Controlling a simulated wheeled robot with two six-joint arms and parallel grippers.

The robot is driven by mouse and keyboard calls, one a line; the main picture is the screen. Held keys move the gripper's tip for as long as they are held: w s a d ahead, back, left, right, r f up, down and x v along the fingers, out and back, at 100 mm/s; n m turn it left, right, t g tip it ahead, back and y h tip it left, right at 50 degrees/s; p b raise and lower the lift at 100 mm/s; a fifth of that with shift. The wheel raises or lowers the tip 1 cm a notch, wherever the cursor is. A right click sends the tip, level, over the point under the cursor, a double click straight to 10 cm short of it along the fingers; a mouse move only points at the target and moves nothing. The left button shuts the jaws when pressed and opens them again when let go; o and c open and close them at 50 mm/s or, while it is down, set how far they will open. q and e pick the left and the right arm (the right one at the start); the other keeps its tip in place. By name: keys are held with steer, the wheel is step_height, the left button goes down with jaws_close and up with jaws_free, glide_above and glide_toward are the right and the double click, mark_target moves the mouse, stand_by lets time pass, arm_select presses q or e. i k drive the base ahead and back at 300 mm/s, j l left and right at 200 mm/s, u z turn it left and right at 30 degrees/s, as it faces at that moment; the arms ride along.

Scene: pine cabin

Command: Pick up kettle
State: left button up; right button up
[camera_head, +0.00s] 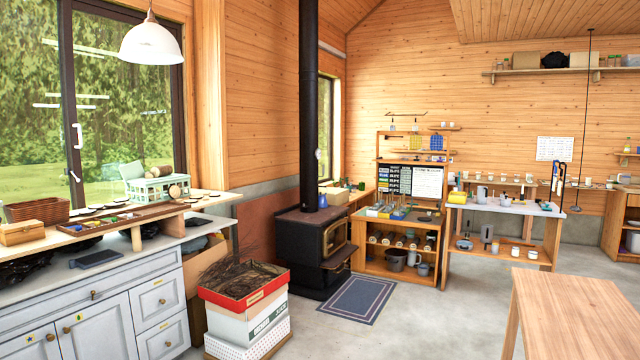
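I cannot pick out a kettle with certainty. A small blue object (322,201) sits on top of the black wood stove (300,222), beside the stovepipe; it is too small to tell what it is. A grey pot (396,260) and a lighter grey jug-like vessel (424,269) stand on the bottom shelf of the wooden shelf unit right of the stove. Neither of my grippers shows in the head view.
Stacked boxes (246,315) with dark twigs on top stand left of the stove. A grey cabinet counter (110,290) fills the left. A mat (357,299) lies before the stove. A wooden table (575,310) is at front right. The concrete floor between is clear.

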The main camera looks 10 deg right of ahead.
mark_target(323, 203)
steer(key=i, duration=0.35)
steer(key=i+z, duration=0.25)
steer(key=i, duration=0.3)
steer(key=i+j+z, duration=0.2)
steer(key=i, duration=0.3)
steer(key=i+j+z, duration=0.1)
steer(key=i+z, duration=0.15)
steer(key=i, duration=0.25)
steer(key=i+j+z, duration=0.2)
steer(key=i, duration=0.3)
steer(key=i+z, duration=0.2)
steer(key=i, duration=0.8)
steer(key=i+z, duration=0.2)
steer(key=i, duration=2.75)
steer(key=i+u, duration=0.4)
steer(key=i+l+u, duration=0.15)
steer(key=i+u, duration=0.2)
steer(key=i+l+u, duration=0.25)
steer(key=u, duration=0.15)
steer(key=i+l+u, duration=0.4)
